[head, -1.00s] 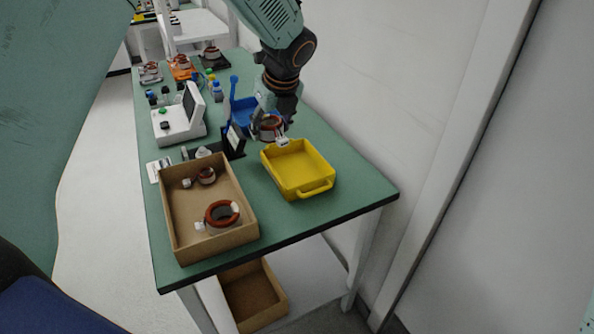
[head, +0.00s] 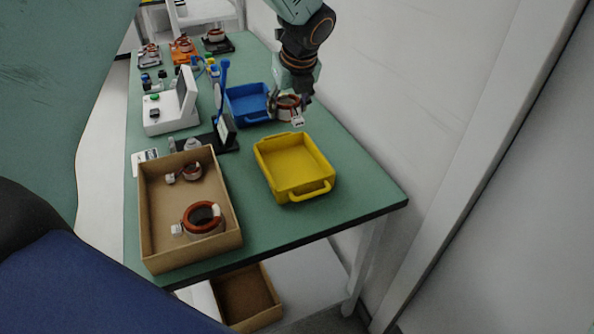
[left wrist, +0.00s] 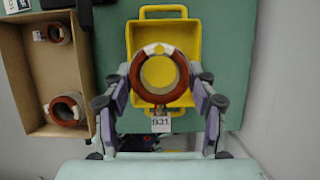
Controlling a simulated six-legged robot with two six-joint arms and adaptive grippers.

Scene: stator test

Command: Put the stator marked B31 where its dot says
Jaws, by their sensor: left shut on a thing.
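My left gripper (head: 290,98) is shut on a stator (head: 288,108), a red-brown ring with a pale outer body and a hanging white tag. In the left wrist view the stator (left wrist: 161,88) sits between both fingers, and its tag (left wrist: 161,124) reads B31. A small pale mark shows on top of the ring; its colour is unclear. In the head view the stator is held near the back edge of the yellow tray (head: 263,163), beside the blue tray (head: 251,116). The yellow tray (left wrist: 183,13) is empty in the head view. My right gripper is not in view.
A cardboard box (head: 151,236) with two stators stands at the front left. A grey test device (head: 172,112) and a dark stand (head: 226,137) stand behind it. Several more stators sit at the table's far end. A wall runs along the right side.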

